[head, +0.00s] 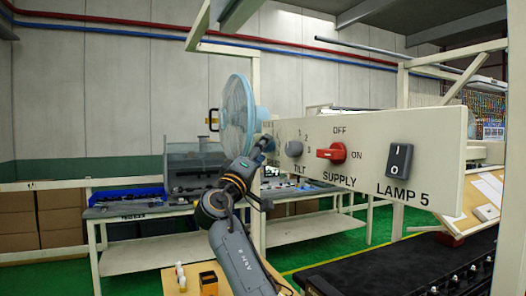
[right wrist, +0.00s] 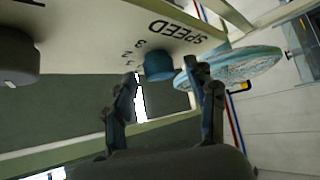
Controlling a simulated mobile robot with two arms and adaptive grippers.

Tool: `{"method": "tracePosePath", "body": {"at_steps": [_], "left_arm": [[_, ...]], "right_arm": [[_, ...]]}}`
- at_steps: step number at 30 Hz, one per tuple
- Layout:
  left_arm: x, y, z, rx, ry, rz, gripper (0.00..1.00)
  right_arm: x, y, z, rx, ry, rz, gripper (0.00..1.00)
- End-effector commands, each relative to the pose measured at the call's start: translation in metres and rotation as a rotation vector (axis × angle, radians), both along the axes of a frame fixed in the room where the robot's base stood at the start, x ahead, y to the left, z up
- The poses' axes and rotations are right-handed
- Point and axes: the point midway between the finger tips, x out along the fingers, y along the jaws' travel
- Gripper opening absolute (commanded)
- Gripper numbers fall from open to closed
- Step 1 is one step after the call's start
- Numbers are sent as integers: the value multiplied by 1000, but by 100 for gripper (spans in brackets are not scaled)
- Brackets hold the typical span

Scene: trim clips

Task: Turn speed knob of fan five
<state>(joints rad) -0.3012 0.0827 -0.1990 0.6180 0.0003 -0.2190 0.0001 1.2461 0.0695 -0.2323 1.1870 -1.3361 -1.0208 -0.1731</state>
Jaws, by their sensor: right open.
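The speed knob (right wrist: 158,64) is blue and round, on the cream panel beside the upside-down SPEED label (right wrist: 173,30) and small numbers in the right wrist view. My right gripper (right wrist: 162,71) is open, its two fingertips on either side of the knob; I cannot tell whether they touch it. In the head view my right gripper (head: 264,146) is small at the panel's left end, and the knob is hard to make out there. The light-blue fan (head: 238,112) stands behind; it also shows in the right wrist view (right wrist: 240,65). My left gripper is not in view.
The panel (head: 450,150) also carries a grey tilt knob (head: 294,149), a red supply switch (head: 332,153) and a dark lamp rocker (head: 399,161). The tilt knob looms left in the right wrist view (right wrist: 15,55). A dark conveyor (head: 420,265) runs lower right.

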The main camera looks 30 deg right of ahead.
Motion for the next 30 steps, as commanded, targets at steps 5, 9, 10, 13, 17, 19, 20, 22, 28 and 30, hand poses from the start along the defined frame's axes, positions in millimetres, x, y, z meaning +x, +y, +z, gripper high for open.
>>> {"method": "tracePosePath", "body": {"at_steps": [5, 9, 10, 13, 17, 19, 20, 22, 28, 30], "left_arm": [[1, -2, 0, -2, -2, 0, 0], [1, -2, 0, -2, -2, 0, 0], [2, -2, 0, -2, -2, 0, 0], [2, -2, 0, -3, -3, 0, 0], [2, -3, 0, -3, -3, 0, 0], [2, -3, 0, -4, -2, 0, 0], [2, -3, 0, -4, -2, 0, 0], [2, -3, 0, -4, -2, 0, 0], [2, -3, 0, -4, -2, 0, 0], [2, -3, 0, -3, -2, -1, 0]], "right_arm": [[-17, 28, -18, 1, 1, 5, 56], [-32, 50, -32, 3, 2, 5, 56], [-35, 54, -35, 2, 1, 4, 56], [-43, 66, -42, 3, 3, 3, 56], [-50, 76, -48, 1, 3, 2, 56], [-52, 79, -50, 2, 1, 2, 56], [-53, 80, -50, 2, 1, 2, 56], [-54, 80, -50, 2, 1, 2, 56], [-53, 80, -50, 2, 2, 1, 56], [-53, 80, -50, 2, 2, 1, 56]]}}
